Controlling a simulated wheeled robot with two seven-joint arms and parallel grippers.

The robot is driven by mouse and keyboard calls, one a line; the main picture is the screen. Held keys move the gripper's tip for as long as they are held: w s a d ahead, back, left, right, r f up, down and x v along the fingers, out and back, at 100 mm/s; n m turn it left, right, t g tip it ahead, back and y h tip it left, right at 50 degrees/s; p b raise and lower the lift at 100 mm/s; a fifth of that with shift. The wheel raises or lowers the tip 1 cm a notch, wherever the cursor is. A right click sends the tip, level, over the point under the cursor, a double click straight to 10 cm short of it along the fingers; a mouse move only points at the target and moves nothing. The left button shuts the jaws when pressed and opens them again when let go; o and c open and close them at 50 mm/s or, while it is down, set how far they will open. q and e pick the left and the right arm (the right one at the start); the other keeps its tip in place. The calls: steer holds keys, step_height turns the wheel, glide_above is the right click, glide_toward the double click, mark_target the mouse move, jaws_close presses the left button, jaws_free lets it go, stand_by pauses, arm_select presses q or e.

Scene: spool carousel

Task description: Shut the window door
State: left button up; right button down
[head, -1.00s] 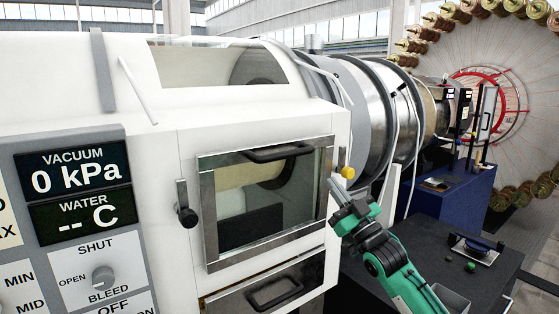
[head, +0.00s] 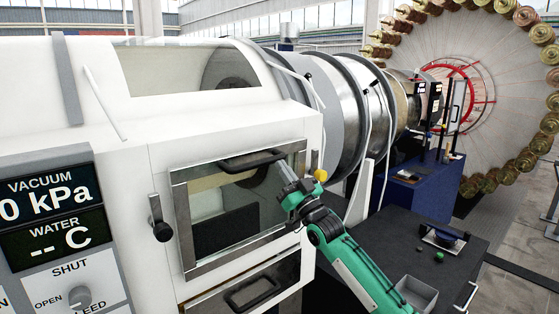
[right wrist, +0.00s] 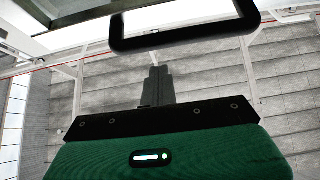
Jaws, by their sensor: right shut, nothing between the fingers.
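The window door (head: 178,225) is a metal-framed glass pane on the front of the white machine, with a black bar handle (head: 252,160) across its top. I cannot tell whether it is fully flush with the machine. My right gripper (head: 286,172) is in front of the pane's upper right part, below and right of the handle, its fingers shut and empty. In the right wrist view the shut fingers (right wrist: 157,86) point up toward the handle (right wrist: 185,46), with a visible gap between them. A black lever (head: 159,220) sits left of the door. My left gripper is not in view.
A yellow knob (head: 319,175) is close beside my right gripper. A second hatch with a black handle (head: 252,291) lies below the door. The control panel (head: 45,215) is at left. A dark table (head: 395,245) with small items and a grey bin (head: 416,294) is at right.

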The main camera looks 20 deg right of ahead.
mark_target(272, 161)
steer(key=shift+w+a+f+p, duration=0.1)
steer(key=shift+w+a+p, duration=0.05)
steer(key=shift+w, duration=0.35)
steer(key=shift+w+a+f+p, duration=0.1)
steer(key=shift+w+a+p, duration=0.05)
steer(key=shift+w, duration=0.3)
steer(key=shift+w+a+r+b, duration=0.2)
steer(key=shift+w+b, duration=0.4)
steer(key=shift+b, duration=0.05)
steer(key=shift+w+a+r+b, duration=0.2)
steer(key=shift+w+r+b, duration=0.1)
steer(key=shift+w, duration=0.3)
steer(key=shift+s+r, duration=0.1)
steer(key=shift+r, duration=0.05)
